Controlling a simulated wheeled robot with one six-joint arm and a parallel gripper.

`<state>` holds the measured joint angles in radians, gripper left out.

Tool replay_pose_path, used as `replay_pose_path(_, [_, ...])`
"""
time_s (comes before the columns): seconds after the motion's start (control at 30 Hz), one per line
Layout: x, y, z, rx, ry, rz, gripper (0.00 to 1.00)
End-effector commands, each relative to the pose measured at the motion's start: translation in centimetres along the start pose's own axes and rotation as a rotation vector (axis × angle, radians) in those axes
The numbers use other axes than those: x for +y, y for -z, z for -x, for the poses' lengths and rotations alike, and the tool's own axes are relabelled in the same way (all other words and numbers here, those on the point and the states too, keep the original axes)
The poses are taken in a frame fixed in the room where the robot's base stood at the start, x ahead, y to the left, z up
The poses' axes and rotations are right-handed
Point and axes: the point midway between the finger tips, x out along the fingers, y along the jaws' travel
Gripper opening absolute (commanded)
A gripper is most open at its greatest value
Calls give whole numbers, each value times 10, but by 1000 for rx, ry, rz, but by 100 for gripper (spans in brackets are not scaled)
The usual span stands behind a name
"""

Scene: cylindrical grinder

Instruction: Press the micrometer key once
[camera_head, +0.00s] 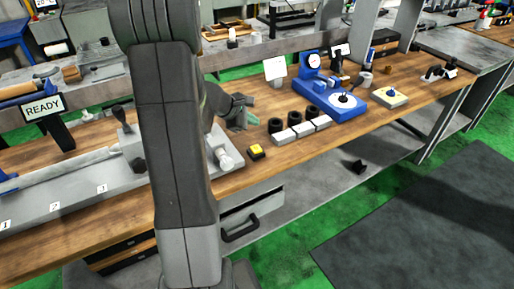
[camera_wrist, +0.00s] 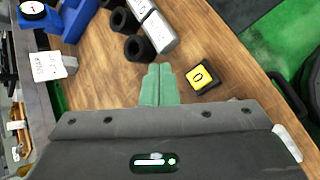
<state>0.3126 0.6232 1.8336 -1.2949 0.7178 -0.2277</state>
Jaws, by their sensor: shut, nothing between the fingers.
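A small black key with a yellow top (camera_head: 256,150) sits on the wooden bench near its front edge. In the wrist view its yellow top (camera_wrist: 201,77) carries a dark "0" mark. My gripper (camera_head: 250,118) is over the bench, behind the key in the head view. In the wrist view its green fingertips (camera_wrist: 158,72) are together and empty, to the left of the key and apart from it. Whether the fingertips touch the bench cannot be told.
Black cylinders (camera_head: 293,118) and light marked blocks (camera_head: 303,131) stand right of the key. Beyond them is a blue gauge stand (camera_head: 343,101). A white sign (camera_head: 275,68) stands behind. A "READY" display (camera_head: 44,107) is at left. A grey drawer (camera_head: 250,212) is under the bench.

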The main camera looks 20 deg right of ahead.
Motion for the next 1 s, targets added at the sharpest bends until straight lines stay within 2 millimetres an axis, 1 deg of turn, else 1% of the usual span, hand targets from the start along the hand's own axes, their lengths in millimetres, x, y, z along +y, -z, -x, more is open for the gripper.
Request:
replay_pose_path(0.27, [-6,5,-8,0,1,0,0])
replay_pose_path(0.47, [-18,17,-24,-1,1,2,0])
replay_pose_path(0.7, [-36,35,-49,-1,1,1,0])
replay_pose_path(0.83, [-42,42,-57,0,0,0,0])
replay_pose_path(1.0, [-45,45,-62,0,0,0,0])
